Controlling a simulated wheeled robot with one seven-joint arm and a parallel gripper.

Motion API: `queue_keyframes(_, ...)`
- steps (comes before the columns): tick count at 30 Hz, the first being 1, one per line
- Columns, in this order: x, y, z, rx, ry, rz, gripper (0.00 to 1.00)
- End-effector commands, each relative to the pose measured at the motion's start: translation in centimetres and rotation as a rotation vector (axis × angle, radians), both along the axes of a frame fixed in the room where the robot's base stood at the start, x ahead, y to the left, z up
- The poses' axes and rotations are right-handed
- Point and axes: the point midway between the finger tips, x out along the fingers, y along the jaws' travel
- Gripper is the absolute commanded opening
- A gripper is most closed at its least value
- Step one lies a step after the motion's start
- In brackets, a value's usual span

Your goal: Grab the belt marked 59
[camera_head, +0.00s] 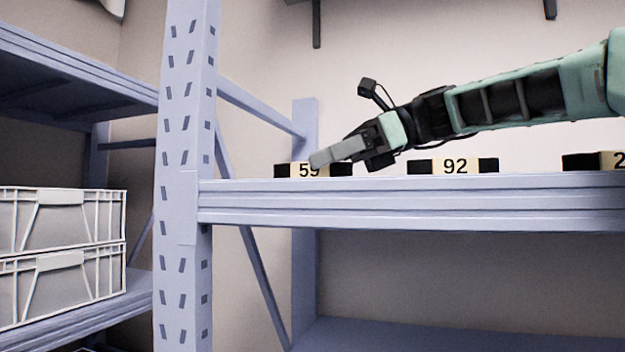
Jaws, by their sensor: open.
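The belt marked 59 (296,171) lies on the blue-grey shelf (420,200), near its left end. It has black ends and a pale middle with the number partly covered. My gripper (315,161) comes in from the right and its fingers overlap the upper right of the label in this view. I cannot tell whether they touch the belt. The jaws are open, and the gap between them is hard to see from this side.
A belt marked 92 (455,167) lies further right on the same shelf. Another belt (582,162) is cut off at the right edge. A perforated upright post (183,200) stands left of the belts. Grey crates (60,255) are stacked on the left shelf.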

Motion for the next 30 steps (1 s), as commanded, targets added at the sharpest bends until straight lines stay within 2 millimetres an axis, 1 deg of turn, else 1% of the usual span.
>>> queue_keyframes(7, 0.0, 0.2, 0.0, 0.000, 0.000, -0.001, 0.70)
queue_keyframes(8, 0.0, 0.2, 0.0, 0.000, 0.000, -0.001, 0.62)
queue_keyframes(9, 0.0, 0.2, 0.0, 0.000, 0.000, -0.001, 0.50)
queue_keyframes(11, 0.0, 0.2, 0.0, 0.000, 0.000, -0.001, 0.34)
queue_keyframes(12, 0.0, 0.2, 0.0, 0.000, 0.000, -0.001, 0.23)
queue_keyframes(13, 0.0, 0.2, 0.0, 0.000, 0.000, -0.001, 0.14)
queue_keyframes(14, 0.0, 0.2, 0.0, 0.000, 0.000, -0.001, 0.10)
queue_keyframes(23, 0.0, 0.1, 0.0, 0.000, 0.001, -0.001, 0.10)
queue_keyframes(26, 0.0, 0.1, 0.3, 0.000, 0.000, -0.001, 0.10)
queue_keyframes(30, 0.0, 0.1, 1.1, 0.000, 0.000, -0.001, 0.10)
